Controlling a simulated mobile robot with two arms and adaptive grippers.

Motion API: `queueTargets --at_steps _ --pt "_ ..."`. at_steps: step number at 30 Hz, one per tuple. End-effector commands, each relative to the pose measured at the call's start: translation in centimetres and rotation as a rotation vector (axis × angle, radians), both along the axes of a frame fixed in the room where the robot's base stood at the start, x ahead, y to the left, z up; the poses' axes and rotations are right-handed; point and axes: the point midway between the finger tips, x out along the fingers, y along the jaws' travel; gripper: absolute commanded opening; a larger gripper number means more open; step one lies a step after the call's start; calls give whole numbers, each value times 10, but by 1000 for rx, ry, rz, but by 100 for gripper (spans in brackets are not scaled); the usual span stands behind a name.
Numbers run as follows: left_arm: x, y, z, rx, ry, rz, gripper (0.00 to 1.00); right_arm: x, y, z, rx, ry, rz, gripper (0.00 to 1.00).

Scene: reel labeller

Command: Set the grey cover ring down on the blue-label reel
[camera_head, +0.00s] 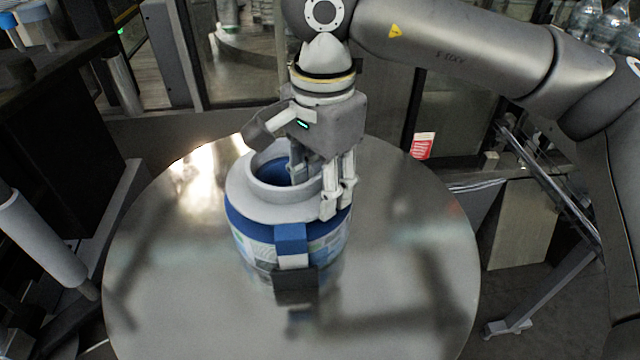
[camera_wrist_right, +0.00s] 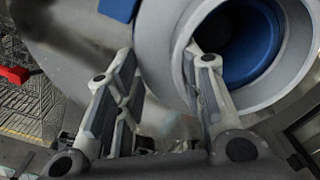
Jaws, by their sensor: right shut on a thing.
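The grey cover ring (camera_head: 262,206) is a wide flange with a raised collar. It lies level over the top of the blue-label reel (camera_head: 262,236), and I cannot tell whether a thin gap is left between them. The reel stands upright on a round metal table, with its blue core showing through the ring. My right gripper (camera_head: 318,190) comes down from above at the ring's right side and is shut on its collar, one finger inside and one outside. In the right wrist view the ring (camera_wrist_right: 168,42) is at the upper right beside the fingers (camera_wrist_right: 165,75). My left gripper is not in view.
The round metal table (camera_head: 400,270) is bare around the reel. A dark block (camera_head: 297,285) with a blue and white strip above it is at the reel's front. A grey cylinder (camera_head: 40,240) and dark cabinet are at left; a metal frame (camera_head: 550,190) is at right.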

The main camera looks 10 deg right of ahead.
Motion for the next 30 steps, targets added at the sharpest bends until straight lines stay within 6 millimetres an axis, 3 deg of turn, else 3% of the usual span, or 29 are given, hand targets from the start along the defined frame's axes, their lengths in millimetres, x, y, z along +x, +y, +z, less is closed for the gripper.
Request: queueTargets --at_steps 5,6,12,23,30 --pt "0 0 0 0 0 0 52 0 0 1 1 -1 0 8" --pt "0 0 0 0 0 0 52 0 0 1 1 -1 0 37" --pt "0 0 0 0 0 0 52 0 0 1 1 -1 0 61" --pt "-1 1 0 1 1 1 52 0 0 4 0 -1 0 61" --pt "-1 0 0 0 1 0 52 1 1 43 3 -5 0 61"
